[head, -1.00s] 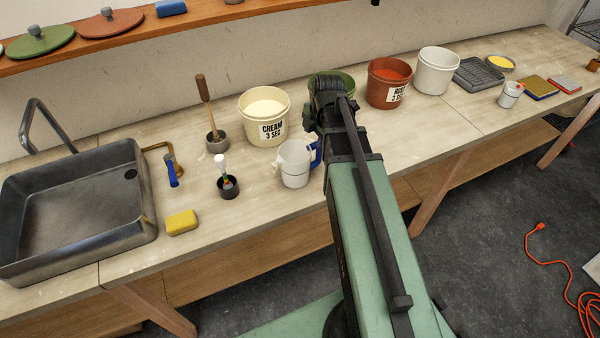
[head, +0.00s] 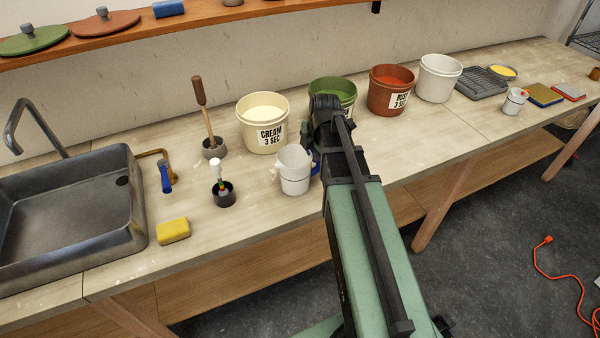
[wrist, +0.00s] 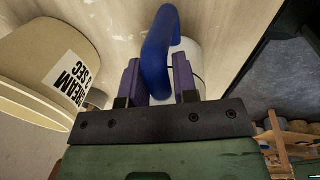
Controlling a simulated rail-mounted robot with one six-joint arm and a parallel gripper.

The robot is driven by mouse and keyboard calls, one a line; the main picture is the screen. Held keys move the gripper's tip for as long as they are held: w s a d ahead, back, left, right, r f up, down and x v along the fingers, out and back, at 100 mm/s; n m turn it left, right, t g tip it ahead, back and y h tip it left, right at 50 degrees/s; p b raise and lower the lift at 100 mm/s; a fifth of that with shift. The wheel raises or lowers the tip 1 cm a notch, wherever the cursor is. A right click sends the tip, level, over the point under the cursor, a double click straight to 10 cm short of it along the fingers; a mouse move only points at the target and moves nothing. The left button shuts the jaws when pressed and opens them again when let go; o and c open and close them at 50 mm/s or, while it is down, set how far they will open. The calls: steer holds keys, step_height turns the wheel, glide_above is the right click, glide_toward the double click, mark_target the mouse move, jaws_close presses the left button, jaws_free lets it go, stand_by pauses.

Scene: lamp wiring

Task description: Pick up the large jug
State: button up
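The large jug (head: 294,171) is white with a blue handle and stands upright on the bench, left of my arm. In the wrist view its blue handle (wrist: 158,55) rises between the two purple fingers of my gripper (wrist: 158,85), with part of the white body (wrist: 190,58) behind. The fingers are apart, one on each side of the handle, and do not look closed on it. In the head view my gripper (head: 314,160) is at the jug's handle side, and the arm largely hides the handle.
Behind the jug stand a cream bucket (head: 263,124) and a green bucket (head: 333,91). A rust bucket (head: 388,92) and a white bucket (head: 438,78) stand farther right. A black cup (head: 223,194) stands left, near a sponge (head: 173,230). A smaller jug (head: 514,102) is far right.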

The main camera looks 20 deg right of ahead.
jaws_close()
